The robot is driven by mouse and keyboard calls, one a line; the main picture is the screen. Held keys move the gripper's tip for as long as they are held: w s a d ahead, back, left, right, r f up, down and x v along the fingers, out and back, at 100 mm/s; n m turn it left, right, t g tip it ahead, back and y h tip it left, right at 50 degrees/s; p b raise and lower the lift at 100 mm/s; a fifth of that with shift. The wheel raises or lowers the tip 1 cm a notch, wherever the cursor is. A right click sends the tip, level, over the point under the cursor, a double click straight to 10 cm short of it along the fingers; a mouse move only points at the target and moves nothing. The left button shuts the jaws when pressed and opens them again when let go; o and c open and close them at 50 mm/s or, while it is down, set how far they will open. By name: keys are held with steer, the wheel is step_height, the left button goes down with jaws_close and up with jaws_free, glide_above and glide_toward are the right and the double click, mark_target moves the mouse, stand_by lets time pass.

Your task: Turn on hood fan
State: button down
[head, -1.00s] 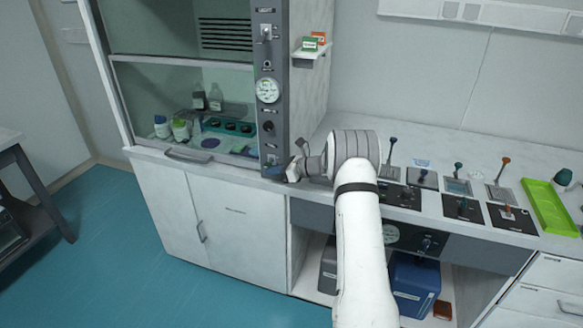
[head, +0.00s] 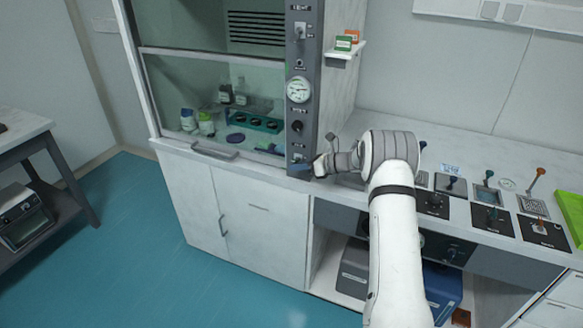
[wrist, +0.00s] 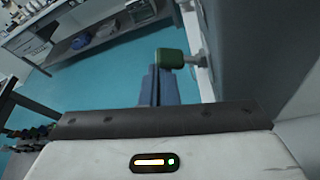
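The fume hood's grey control panel (head: 297,60) is a vertical strip at the hood's right edge. It carries a toggle (head: 300,30) near the top, a round gauge (head: 298,90) and a dark knob (head: 297,127). The labels are too small to read with certainty. My gripper (head: 298,167) is at the panel's lower end, over the counter's front edge, and hides part of it. In the wrist view its blue fingers (wrist: 158,87) are close together with nothing visible between them. A green knob (wrist: 171,58) on a pale mount is just beyond the fingertips; contact cannot be told.
The hood's glass sash (head: 180,75) is partly lowered, with bottles (head: 226,93) behind it. A small shelf (head: 345,52) juts out beside the panel. Levers and switch plates (head: 490,215) line the counter at right. The blue floor (head: 130,240) at left is clear.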

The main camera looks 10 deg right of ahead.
steer(key=shift+w+d+r, duration=0.1)
steer(key=shift+w+r, duration=0.05)
steer(key=shift+r, duration=0.4)
steer(key=f+p+v, duration=0.1)
steer(key=v, duration=0.8)
steer(key=shift+d, duration=0.6)
steer(key=shift+f, duration=0.1)
